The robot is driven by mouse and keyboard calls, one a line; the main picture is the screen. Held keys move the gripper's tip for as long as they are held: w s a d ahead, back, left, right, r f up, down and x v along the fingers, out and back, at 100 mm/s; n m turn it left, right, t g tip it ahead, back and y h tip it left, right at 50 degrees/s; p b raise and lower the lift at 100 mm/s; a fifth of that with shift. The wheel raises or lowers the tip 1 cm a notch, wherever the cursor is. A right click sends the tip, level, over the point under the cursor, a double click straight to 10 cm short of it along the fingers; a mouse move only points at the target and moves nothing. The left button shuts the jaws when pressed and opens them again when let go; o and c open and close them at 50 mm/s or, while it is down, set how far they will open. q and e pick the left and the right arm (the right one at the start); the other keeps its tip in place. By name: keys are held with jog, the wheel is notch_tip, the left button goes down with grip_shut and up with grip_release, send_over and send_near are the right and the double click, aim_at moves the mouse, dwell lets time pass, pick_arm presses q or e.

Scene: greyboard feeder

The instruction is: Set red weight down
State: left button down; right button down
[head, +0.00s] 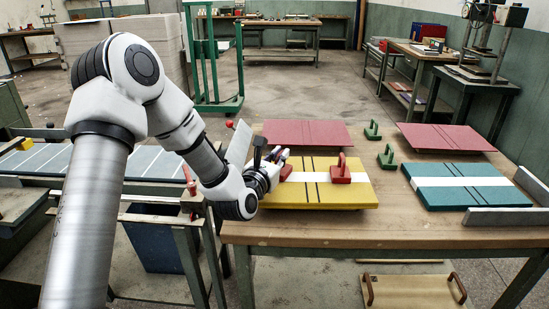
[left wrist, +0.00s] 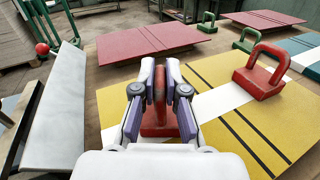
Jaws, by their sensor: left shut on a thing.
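My left gripper (head: 281,162) is shut on the handle of a red weight (head: 287,173), at the left part of the yellow board (head: 330,202). In the left wrist view the fingers (left wrist: 160,78) close around this weight (left wrist: 159,122), whose base is partly hidden by them. I cannot tell whether the base touches the board. A second red weight (head: 341,174) stands upright on the yellow board, to the right of the black lines; it also shows in the left wrist view (left wrist: 262,80). My right gripper is not in view.
Two red boards (head: 305,134) (head: 445,138) lie at the table's back, with two green weights (head: 387,156) (head: 372,130) between them. A blue board (head: 470,194) lies right, near metal rails (head: 500,217). A white slanted plate (left wrist: 55,115) stands left of the gripper.

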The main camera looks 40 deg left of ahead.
pick_arm(q)
jog(key=shift+s+d+r, duration=0.15)
jog(key=shift+s+d, duration=0.05)
jog(key=shift+s, duration=0.05)
jog(key=c, duration=1.2)
grip_release()
jog(key=shift+w+a+f, duration=0.1)
jog(key=shift+f, duration=0.1)
jog(key=shift+r, duration=0.1)
